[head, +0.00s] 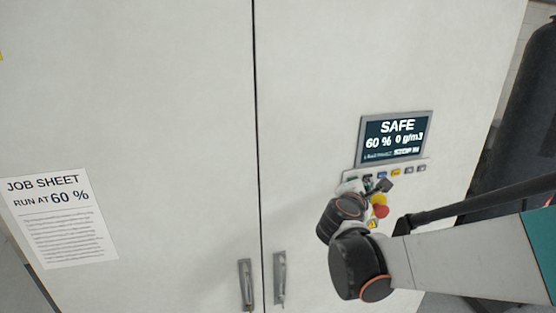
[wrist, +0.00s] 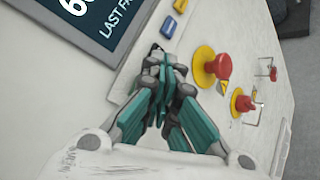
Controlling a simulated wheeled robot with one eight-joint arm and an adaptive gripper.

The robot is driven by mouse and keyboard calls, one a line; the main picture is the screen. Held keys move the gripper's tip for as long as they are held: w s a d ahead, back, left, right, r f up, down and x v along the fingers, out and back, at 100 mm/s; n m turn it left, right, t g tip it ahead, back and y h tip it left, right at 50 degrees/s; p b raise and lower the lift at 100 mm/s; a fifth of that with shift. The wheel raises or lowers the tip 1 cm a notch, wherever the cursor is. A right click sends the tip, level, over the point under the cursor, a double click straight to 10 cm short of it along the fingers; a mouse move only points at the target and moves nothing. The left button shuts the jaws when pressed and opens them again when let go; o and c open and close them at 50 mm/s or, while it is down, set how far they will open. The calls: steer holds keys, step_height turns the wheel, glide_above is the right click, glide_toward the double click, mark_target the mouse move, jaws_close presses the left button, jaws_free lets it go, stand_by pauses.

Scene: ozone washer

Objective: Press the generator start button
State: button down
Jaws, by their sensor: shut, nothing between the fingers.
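A row of small buttons runs below the display on the white cabinet's control panel. In the wrist view a blue button (wrist: 168,27) and a yellow button (wrist: 180,5) show above my fingertips. My gripper (wrist: 162,58) is shut and empty, its tips at the button row, covering part of it. I cannot tell whether they touch a button. In the head view my gripper (head: 372,184) is just under the left part of the row. No generator start button can be made out by its label; it may be hidden by the fingers.
The display (head: 394,139) reads SAFE, 60 %, 0 g/m3. A red mushroom knob on a yellow base (wrist: 217,66) and a smaller red knob (wrist: 243,103) stick out beside my gripper. Door handles (head: 279,278) lie lower left. A job sheet (head: 60,218) says run at 60 %.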

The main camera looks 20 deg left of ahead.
steer(key=shift+a, duration=0.4)
steer(key=shift+w+a, duration=0.15)
steer(key=shift+a, duration=0.1)
